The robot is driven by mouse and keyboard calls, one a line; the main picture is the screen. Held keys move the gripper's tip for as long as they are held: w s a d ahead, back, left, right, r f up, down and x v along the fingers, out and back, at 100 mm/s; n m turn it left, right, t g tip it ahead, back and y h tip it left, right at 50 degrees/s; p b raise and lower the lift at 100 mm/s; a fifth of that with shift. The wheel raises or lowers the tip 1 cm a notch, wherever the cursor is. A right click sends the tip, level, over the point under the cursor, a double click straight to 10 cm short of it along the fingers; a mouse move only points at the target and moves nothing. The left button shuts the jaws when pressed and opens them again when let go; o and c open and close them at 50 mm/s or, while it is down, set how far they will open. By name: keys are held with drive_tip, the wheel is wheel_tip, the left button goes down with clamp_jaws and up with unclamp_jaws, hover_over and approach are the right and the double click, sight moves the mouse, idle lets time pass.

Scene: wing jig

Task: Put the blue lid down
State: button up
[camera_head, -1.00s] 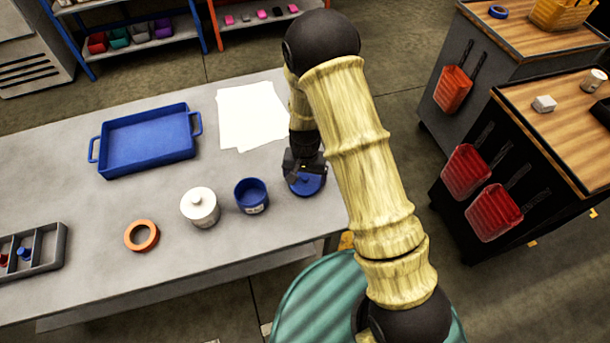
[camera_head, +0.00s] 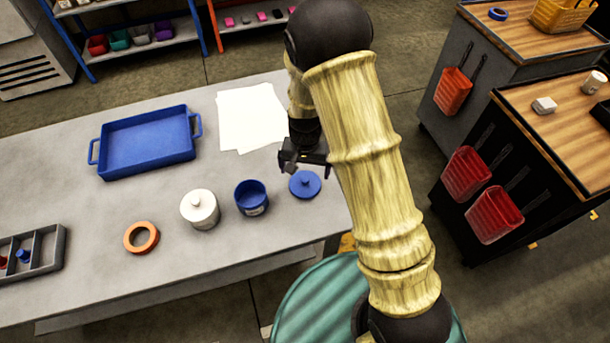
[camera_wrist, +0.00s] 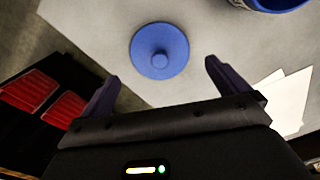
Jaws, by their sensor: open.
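The blue lid (camera_head: 305,185), a round disc with a small knob on top, lies flat on the grey table near its right end, just right of the open blue pot (camera_head: 251,197). The lid also shows whole in the wrist view (camera_wrist: 159,51), with the pot's edge (camera_wrist: 272,4) at top right. My gripper (camera_head: 304,168) is open and empty above and just behind the lid, apart from it. In the wrist view the gripper's two fingers (camera_wrist: 160,82) are spread wide with nothing between them.
On the grey table (camera_head: 200,262) stand a white lidded jar (camera_head: 200,208), an orange ring (camera_head: 141,236), a blue tray (camera_head: 147,142), white sheets (camera_head: 250,117) and a grey divided box (camera_head: 48,252). The table's right edge is close to the lid.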

sight(307, 179)
wheel_tip(307, 179, up, 7)
idle(0.3)
idle(0.5)
drive_tip(key=s+d+r+n+t, duration=0.2)
drive_tip(key=s+d+r, duration=0.8)
drive_tip(key=s+d, duration=0.2)
drive_tip(key=shift+s+d+t, duration=0.25)
drive_tip(key=shift+d+t, duration=0.05)
drive_tip(key=shift+d, duration=0.5)
